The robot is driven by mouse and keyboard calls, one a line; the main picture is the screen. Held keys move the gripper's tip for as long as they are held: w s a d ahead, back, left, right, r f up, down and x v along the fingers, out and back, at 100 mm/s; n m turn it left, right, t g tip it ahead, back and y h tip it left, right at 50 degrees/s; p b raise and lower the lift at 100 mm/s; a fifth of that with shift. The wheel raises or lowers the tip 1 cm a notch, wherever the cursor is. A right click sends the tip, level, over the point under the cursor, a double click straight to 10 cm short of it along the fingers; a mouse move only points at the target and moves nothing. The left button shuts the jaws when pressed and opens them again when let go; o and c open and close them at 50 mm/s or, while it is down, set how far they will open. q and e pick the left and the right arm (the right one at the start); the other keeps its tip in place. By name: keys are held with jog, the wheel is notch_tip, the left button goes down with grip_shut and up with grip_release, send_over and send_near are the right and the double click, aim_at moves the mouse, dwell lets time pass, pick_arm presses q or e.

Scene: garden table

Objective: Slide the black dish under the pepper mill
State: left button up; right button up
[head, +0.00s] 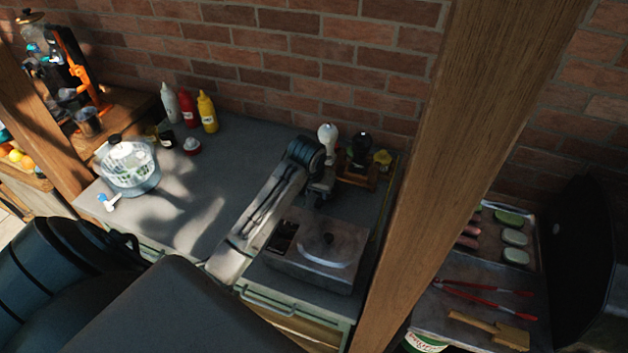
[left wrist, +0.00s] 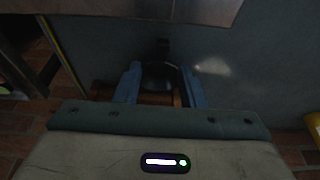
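My left gripper (head: 320,192) hangs at the end of my left arm, just left of a small wooden stand (head: 356,180). The dark pepper mill (head: 361,146) stands upright at this stand, beside a white mill (head: 327,138). In the left wrist view the two bluish fingers (left wrist: 160,88) are spread apart. A dark rounded thing (left wrist: 160,74) shows between them, with brown wood by it. The view is too dark to tell whether this is the black dish or whether the fingers touch it. I cannot make out the dish in the head view. My right gripper is out of view.
A grey lidded metal box (head: 313,255) stands in front of the gripper. A brick wall (head: 290,60) rises behind, and a wooden post (head: 450,150) is to the right. The middle of the counter (head: 205,190) is clear; a white colander (head: 127,165) and sauce bottles (head: 207,112) stand left.

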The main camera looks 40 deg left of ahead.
aim_at(318, 204)
pick_arm(q)
jog(key=x, duration=0.2)
jog(key=shift+a+f, duration=0.15)
jog(key=shift+f, duration=0.15)
jog(key=shift+w+f, duration=0.1)
jog(key=shift+f, duration=0.2)
jog(key=shift+x, duration=1.1)
jog(key=shift+b+x, duration=0.65)
jog(key=shift+x, duration=1.1)
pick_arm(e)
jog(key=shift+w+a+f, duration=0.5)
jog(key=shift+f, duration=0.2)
